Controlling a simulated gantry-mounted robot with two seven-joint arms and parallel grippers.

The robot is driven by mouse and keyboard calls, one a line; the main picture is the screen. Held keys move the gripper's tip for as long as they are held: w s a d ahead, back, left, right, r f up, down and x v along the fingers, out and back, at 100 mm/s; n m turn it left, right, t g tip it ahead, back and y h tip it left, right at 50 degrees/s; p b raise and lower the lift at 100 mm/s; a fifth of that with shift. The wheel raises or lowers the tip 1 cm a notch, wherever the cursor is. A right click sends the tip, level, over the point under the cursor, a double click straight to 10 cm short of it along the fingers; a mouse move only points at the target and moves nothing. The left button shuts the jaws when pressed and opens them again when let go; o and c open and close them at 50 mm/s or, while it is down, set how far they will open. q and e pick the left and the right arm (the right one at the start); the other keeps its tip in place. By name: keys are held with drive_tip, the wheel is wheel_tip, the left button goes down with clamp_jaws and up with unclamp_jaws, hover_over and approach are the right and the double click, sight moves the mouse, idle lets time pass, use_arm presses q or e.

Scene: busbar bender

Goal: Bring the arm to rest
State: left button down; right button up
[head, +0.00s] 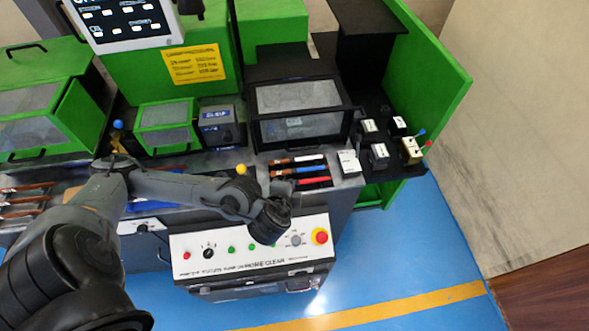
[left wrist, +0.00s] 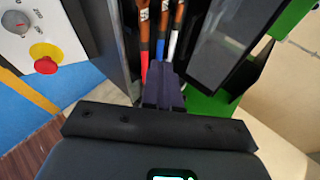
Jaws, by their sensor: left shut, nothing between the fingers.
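My left arm (head: 170,188) reaches in from the lower left, and its dark wrist end (head: 272,215) is over the control panel (head: 205,247). In the left wrist view my left gripper (left wrist: 164,75) is shut and empty, its dark fingers together. In that view it points toward several coloured bars (left wrist: 160,35). The fingers are hard to make out in the head view. My right gripper does not show.
The bar rack (head: 300,172) lies just beyond the wrist. A red emergency button (head: 320,236) sits at the panel's right end. A dark-framed windowed box (head: 298,112) and green machine housings stand behind. Blue floor (head: 400,250) is clear at right.

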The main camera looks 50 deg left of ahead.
use_arm(q)
drive_tip(key=s+d+f+n+g+h, duration=0.3)
drive_tip(key=s+d+f+n, duration=0.1)
drive_tip(key=s+d, duration=0.3)
drive_tip(key=s+d+f+n+g+h, duration=0.2)
drive_tip(key=s+d+f+n+h, duration=0.15)
drive_tip(key=s+d, duration=0.35)
drive_tip(key=a+r+p, duration=0.2)
drive_tip(key=r+p, duration=1.5)
drive_tip(key=r, duration=0.1)
drive_tip(key=a+r+p, duration=0.1)
drive_tip(key=r+p, duration=1.7)
drive_tip(key=shift+w+a, duration=0.35)
drive_tip(key=shift+w, duration=0.05)
drive_tip(key=shift+f, duration=0.1)
